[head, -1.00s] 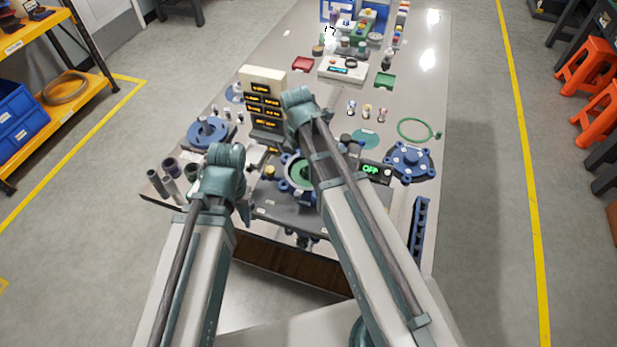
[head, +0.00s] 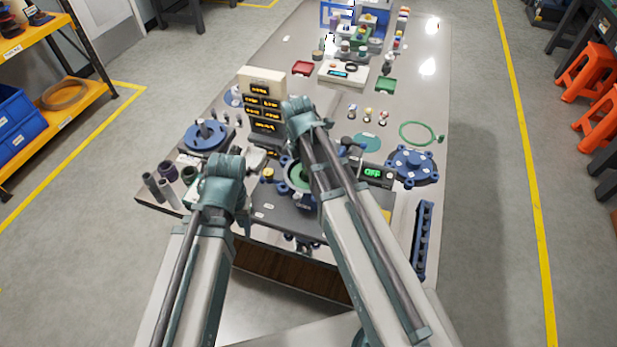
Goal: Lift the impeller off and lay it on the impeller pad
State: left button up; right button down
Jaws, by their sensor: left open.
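A blue pump housing with a green ring (head: 297,174) sits at the table's near middle, largely covered by my right arm. I cannot make out the impeller in it clearly. A flat teal disc (head: 367,142) lies to its right; I cannot tell whether this is the impeller pad. My left gripper (head: 243,222) points down beside the near left of the grey work mat (head: 285,213), apart from the housing. It is open, with its fingers small and partly hidden by its wrist. My right gripper is hidden behind its own arm.
A display stand (head: 262,90) rises behind the housing. A blue flanged part (head: 206,137) and several dark cups (head: 168,172) stand left. A black box reading OFF (head: 373,174), a blue cover (head: 411,165) and a blue rack (head: 423,237) lie right.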

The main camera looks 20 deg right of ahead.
pick_arm(q)
jog(key=shift+r, duration=0.1)
pick_arm(e)
jog(key=shift+r, duration=0.1)
dwell(0.5)
pick_arm(q)
notch_tip(320, 180, up, 18)
jog(key=p, duration=1.8)
pick_arm(e)
notch_tip(320, 180, up, 18)
pick_arm(q)
notch_tip(320, 180, down, 10)
jog(key=b, duration=0.9)
jog(key=shift+b, duration=0.4)
jog(key=shift+c, duration=0.5)
pick_arm(e)
notch_tip(320, 180, down, 10)
